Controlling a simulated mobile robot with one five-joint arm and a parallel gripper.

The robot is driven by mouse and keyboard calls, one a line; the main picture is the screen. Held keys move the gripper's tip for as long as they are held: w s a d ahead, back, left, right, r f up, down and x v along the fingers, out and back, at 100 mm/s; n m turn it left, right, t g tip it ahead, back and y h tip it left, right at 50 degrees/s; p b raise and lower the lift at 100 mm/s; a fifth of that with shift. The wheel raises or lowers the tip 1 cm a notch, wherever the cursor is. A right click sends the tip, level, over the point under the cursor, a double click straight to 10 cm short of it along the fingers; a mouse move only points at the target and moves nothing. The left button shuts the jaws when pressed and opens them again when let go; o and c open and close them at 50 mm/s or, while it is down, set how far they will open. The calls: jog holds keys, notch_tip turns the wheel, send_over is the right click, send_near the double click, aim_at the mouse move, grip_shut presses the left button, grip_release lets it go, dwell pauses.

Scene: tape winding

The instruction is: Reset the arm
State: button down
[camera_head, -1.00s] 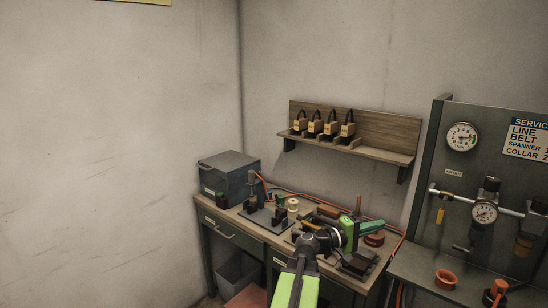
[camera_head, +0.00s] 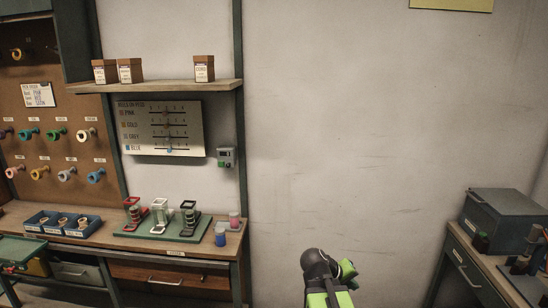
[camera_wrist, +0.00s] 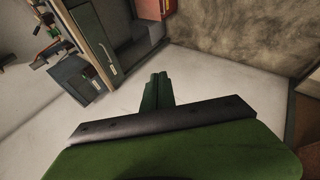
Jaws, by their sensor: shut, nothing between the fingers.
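My gripper (camera_wrist: 158,92) shows in the wrist view as two dark green fingers lying together, with nothing between them. A dark bar crosses the green gripper body behind them. In the head view my arm (camera_head: 326,285), green and black, rises from the bottom edge right of centre, in front of the bare wall. There it appears folded, and the fingertips cannot be made out. The arm touches nothing that I can see.
At left, a wooden bench (camera_head: 190,250) carries a blue tray (camera_head: 62,223) and a green base (camera_head: 164,226) with three stands. A shelf (camera_head: 155,86) and a pegboard (camera_head: 50,125) of coloured rolls are above. A grey box (camera_head: 505,215) is on the right bench. Bare wall lies between.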

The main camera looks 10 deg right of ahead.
jog(key=s+a+f+y, duration=0.1)
jog(key=a+f+y, duration=0.1)
jog(key=a, duration=0.6)
jog(key=s+a+f+g+y, duration=0.1)
jog(key=a+f+y, duration=0.1)
jog(key=a, duration=0.7)
jog(key=s+a+f+n+g+y, duration=0.1)
jog(key=a+y, duration=0.3)
jog(key=a, duration=0.5)
jog(key=shift+s+f+y, duration=0.3)
jog(key=shift+s+f, duration=0.1)
jog(key=shift+f, duration=0.25)
